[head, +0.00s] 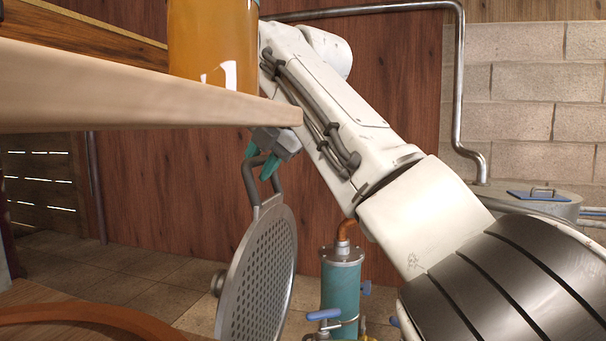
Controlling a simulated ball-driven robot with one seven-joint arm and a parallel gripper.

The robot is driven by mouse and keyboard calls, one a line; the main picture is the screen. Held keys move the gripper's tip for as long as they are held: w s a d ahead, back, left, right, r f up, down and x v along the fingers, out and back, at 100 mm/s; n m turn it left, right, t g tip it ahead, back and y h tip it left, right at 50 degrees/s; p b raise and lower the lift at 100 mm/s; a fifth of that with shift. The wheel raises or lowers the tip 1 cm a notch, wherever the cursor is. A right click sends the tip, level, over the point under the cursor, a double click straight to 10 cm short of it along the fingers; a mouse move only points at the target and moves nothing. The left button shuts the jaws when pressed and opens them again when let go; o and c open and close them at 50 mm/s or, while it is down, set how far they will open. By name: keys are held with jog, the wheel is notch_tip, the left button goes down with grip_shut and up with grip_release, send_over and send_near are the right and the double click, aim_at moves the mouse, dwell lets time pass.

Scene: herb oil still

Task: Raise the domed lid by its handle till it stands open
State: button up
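A round grey metal plate with many small holes (262,272) stands nearly upright at the lower middle of the head view, its perforated face turned to the right. A grey looped handle (249,183) rises from its top edge. A rounded knob shows behind its left edge. I cannot tell whether this plate is part of the domed lid; no dome is clearly visible. My gripper (261,161), with teal fingertips, is at the top of the handle, with the fingers on either side of the bar. Whether they are closed tight on it is unclear. The shelf edge partly hides my gripper.
A pale wooden shelf (130,95) crosses close above my gripper and carries a jar of amber liquid (212,45). A teal cylinder with pipes (341,285) stands right of the plate. A metal tank (560,203) is at the far right. A curved wooden rim (80,315) is at lower left.

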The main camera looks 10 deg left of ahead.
jog(key=b+v, duration=0.3)
jog(key=v, duration=0.8)
